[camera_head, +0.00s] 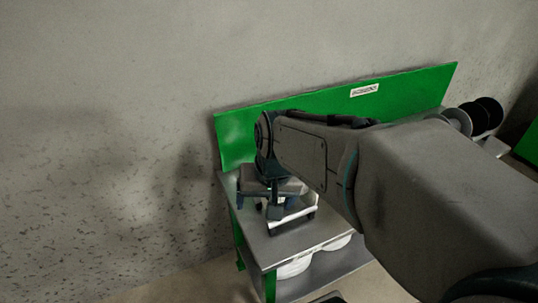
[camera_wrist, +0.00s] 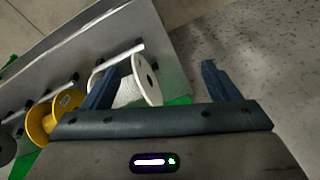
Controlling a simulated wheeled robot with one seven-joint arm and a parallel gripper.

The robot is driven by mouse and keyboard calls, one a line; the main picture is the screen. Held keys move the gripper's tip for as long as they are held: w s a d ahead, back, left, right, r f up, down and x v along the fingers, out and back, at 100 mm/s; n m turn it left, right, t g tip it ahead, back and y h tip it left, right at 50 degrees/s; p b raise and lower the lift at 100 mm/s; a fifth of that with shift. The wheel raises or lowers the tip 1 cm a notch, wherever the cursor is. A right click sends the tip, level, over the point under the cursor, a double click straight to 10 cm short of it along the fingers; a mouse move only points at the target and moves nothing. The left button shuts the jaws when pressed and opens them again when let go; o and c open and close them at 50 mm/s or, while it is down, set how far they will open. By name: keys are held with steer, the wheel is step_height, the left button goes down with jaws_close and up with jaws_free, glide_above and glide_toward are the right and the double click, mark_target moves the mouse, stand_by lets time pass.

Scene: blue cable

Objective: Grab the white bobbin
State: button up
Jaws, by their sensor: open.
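The white bobbin (camera_wrist: 148,80) lies on its side on the bench, left of centre in the wrist view, with its round end flange facing right. My gripper (camera_wrist: 160,68) is open and empty, its two blue fingers spread wide. The left finger overlaps the bobbin's left part in the picture and hides some of it; I cannot tell whether they touch. In the head view my arm and gripper (camera_head: 272,205) hang over the bench's left end and cover most of what is there.
A yellow bobbin (camera_wrist: 38,124) and a dark one (camera_wrist: 6,149) sit to the left in the wrist view. The bench (camera_head: 325,230) has a green back panel (camera_head: 410,90) against the wall. Black spools (camera_head: 488,112) stand at its far right. White items (camera_head: 295,267) lie underneath.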

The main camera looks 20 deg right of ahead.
steer(key=w+d+f+m+y, duration=0.1)
steer(key=w+d+f+m, duration=0.1)
steer(key=w+d+m, duration=0.55)
steer(key=m, duration=0.7)
glide_above(307, 195)
steer(key=s+a, duration=0.1)
steer(key=a, duration=0.3)
step_height(307, 195, down, 3)
steer(key=shift+n+t, duration=0.25)
steer(key=shift+t, duration=0.05)
steer(key=x, duration=0.7)
steer(key=shift+d+f, duration=0.15)
steer(key=shift+f, duration=0.1)
steer(key=shift+w+a+x, duration=0.1)
steer(key=shift+a+x, duration=0.05)
steer(key=shift+x, duration=1.35)
steer(key=shift+w+a+x, duration=0.1)
steer(key=shift+a+x, duration=0.05)
steer(key=shift+x, duration=1.35)
steer(key=shift+r, duration=0.2)
steer(key=c, duration=1.6)
